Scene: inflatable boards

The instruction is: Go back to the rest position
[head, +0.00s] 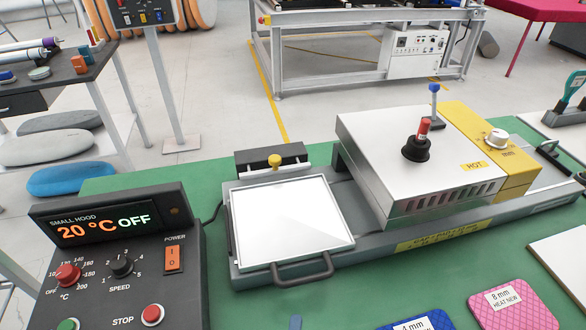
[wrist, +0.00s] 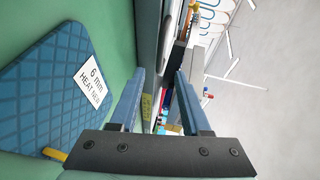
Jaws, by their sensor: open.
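My gripper (wrist: 159,88) shows in the wrist view with its two blue-grey fingers apart and nothing between them. A blue quilted pad labelled "6 mm HEAT NEW" (wrist: 45,85) lies on the green surface to the left of the fingers, apart from them. In the head view no whole gripper shows; a small blue-grey tip (head: 296,323) pokes in at the bottom edge, and I cannot tell what it belongs to.
A machine with a white plate (head: 290,218) and a hood marked HOT (head: 405,150) stands on the green bench (head: 215,170). A control box (head: 120,260) reads 20 °C OFF. Blue (head: 415,322) and pink (head: 515,306) labelled pads lie at the front right.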

